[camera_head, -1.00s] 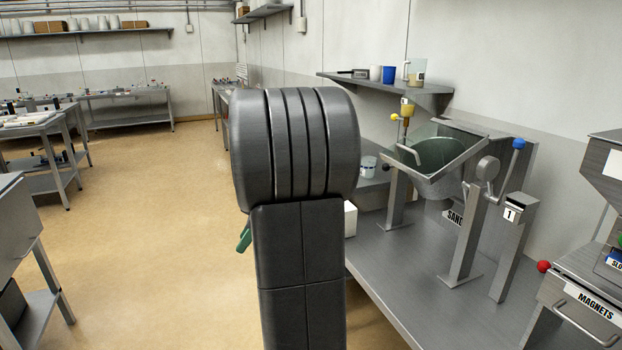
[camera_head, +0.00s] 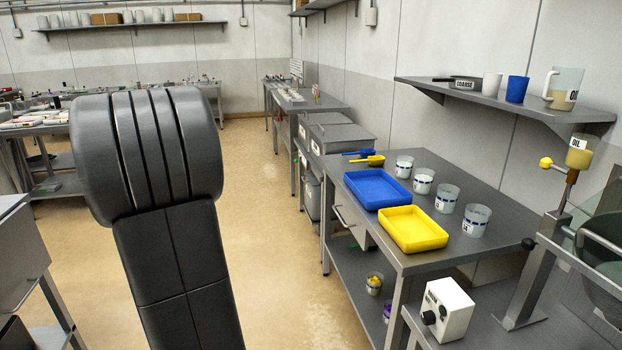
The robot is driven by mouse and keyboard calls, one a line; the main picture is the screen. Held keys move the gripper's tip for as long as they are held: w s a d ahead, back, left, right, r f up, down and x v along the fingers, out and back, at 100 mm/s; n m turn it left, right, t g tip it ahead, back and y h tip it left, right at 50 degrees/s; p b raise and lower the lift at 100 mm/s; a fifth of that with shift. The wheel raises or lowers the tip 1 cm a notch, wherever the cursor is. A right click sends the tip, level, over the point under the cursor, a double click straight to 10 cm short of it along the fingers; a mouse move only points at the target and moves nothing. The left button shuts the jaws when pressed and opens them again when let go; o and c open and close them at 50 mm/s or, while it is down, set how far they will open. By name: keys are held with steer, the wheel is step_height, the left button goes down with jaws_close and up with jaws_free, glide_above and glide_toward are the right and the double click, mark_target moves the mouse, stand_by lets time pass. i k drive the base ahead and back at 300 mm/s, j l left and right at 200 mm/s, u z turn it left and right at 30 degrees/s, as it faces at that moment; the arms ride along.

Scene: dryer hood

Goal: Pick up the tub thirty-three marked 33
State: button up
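Several clear tubs with blue bands and small white labels stand in a row on the right-hand table: the far tub (camera_head: 404,167), a second tub (camera_head: 423,181), a third tub (camera_head: 447,199) and the near tub (camera_head: 476,221). Another tub (camera_head: 374,284) with something yellow in it sits on the lower shelf, with a purple item (camera_head: 387,312) partly hidden nearby. The labels are too small to read surely, so I cannot tell which tub is marked 33. My gripper is out of view; only my dark arm link shows at left, apart from the table.
A blue tray (camera_head: 377,190) and a yellow tray (camera_head: 413,230) lie left of the tubs, with blue and yellow scoops (camera_head: 368,157) behind. A wall shelf (camera_head: 510,100) overhangs at right. The floor aisle (camera_head: 270,230) is clear.

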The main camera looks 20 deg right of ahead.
mark_target(447, 196)
steer(key=i+z, duration=0.2)
steer(key=i, duration=0.3)
steer(key=i+j+z, duration=0.25)
steer(key=i, duration=0.2)
steer(key=i+j+z, duration=0.2)
steer(key=i, duration=0.3)
steer(key=i+z, duration=0.2)
steer(key=z, duration=0.25)
steer(key=i+z, duration=0.15)
steer(key=z, duration=0.35)
steer(key=i+j+z, duration=0.15)
steer(key=z, duration=0.3)
steer(key=i+j+z, duration=0.15)
steer(key=z, duration=0.3)
steer(key=i+j+z, duration=0.2)
steer(key=z, duration=0.3)
steer(key=i+j+z, duration=0.25)
steer(key=z, duration=0.25)
steer(key=i+j+z, duration=0.15)
steer(key=j+z, duration=0.35)
steer(key=l, duration=0.1)
